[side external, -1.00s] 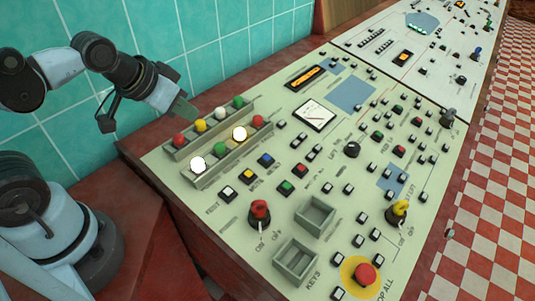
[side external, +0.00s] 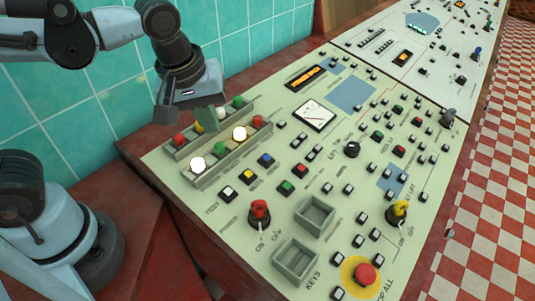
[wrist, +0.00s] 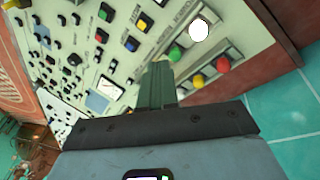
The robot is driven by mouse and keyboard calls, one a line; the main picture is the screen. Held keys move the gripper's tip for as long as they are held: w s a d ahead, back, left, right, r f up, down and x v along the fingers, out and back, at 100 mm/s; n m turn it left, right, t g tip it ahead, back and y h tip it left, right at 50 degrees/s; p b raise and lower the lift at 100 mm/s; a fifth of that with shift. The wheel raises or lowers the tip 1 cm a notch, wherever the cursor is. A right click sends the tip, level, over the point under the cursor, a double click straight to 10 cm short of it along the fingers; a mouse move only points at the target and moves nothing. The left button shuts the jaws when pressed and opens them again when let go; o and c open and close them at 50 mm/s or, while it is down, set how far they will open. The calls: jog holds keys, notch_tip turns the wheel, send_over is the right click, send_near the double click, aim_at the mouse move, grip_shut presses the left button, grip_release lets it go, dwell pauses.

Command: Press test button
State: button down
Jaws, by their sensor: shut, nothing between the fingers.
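A small white square button (side external: 228,192) sits at the near left of the pale green panel, with a label beside it that seems to read TEST. A yellow button (side external: 248,175) and a blue button (side external: 266,160) run up and right from it. My gripper (side external: 209,122) is shut and empty above the back row of coloured lamps, behind and left of these buttons. In the wrist view the shut green fingers (wrist: 155,72) point over the panel, and the yellow button (wrist: 142,23) and blue button (wrist: 131,44) show near the top.
Two raised lamp strips (side external: 208,172) stand beneath and in front of my gripper; two lamps glow white. A red key switch (side external: 260,211), grey trays (side external: 295,261) and a red stop button (side external: 364,274) stand nearer. A teal tiled wall (side external: 225,45) is behind.

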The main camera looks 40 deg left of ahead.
aim_at(228, 190)
jog(key=s+d+n+g+y, duration=0.1)
jog(key=d+n+g+y, duration=0.1)
jog(key=d+n, duration=0.5)
jog(key=shift+r+n+g, duration=0.3)
jog(key=shift+n+g, duration=0.2)
jog(key=shift+n, duration=0.6)
jog(key=shift+f, duration=0.1)
jog(key=a+f, duration=0.1)
jog(key=f, duration=0.3)
jog(key=a+f, duration=0.1)
jog(key=f, duration=0.8)
jog(key=shift+a+f, duration=0.3)
jog(key=shift+a, duration=0.1)
jog(key=shift+a+f, duration=0.2)
jog(key=shift+f, duration=0.65)
notch_tip(228, 190, up, 14)
jog(key=d, duration=0.3)
jog(key=shift+a+f, duration=0.1)
jog(key=shift+a, duration=0.05)
